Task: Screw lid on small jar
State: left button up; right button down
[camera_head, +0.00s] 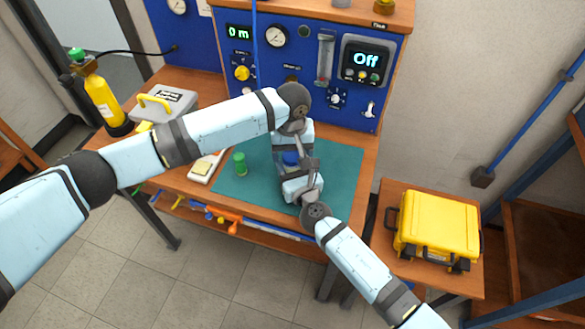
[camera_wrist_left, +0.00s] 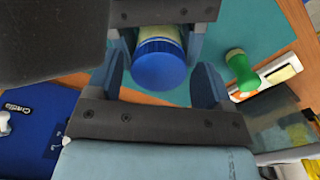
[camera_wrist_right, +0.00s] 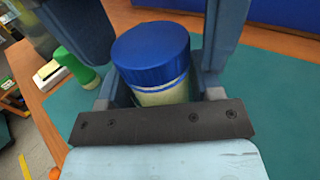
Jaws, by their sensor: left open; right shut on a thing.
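A small jar with a blue lid (camera_head: 290,158) stands over the teal mat (camera_head: 340,170). The lid (camera_wrist_right: 152,46) sits on top of the pale jar body (camera_wrist_right: 162,94) in the right wrist view. I cannot tell how tight it is. My right gripper (camera_wrist_right: 157,84) is shut on the jar, one finger on each side. My left gripper (camera_wrist_left: 158,68) points down from above, open, with its fingers apart on either side of the blue lid (camera_wrist_left: 160,66). A gap shows between those fingers and the lid.
A white tray with a yellow pad (camera_head: 203,168) lies further left. The blue instrument panel (camera_head: 300,65) rises behind. A yellow case (camera_head: 435,225) sits on a side table. The mat's right part is clear.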

pick_arm(q)
jog(key=shift+c, duration=0.4)
jog(key=c, duration=0.8)
jog(key=m, duration=0.3)
jog(key=shift+c, duration=0.2)
jog(key=o, duration=1)
jog(key=shift+r, duration=0.1)
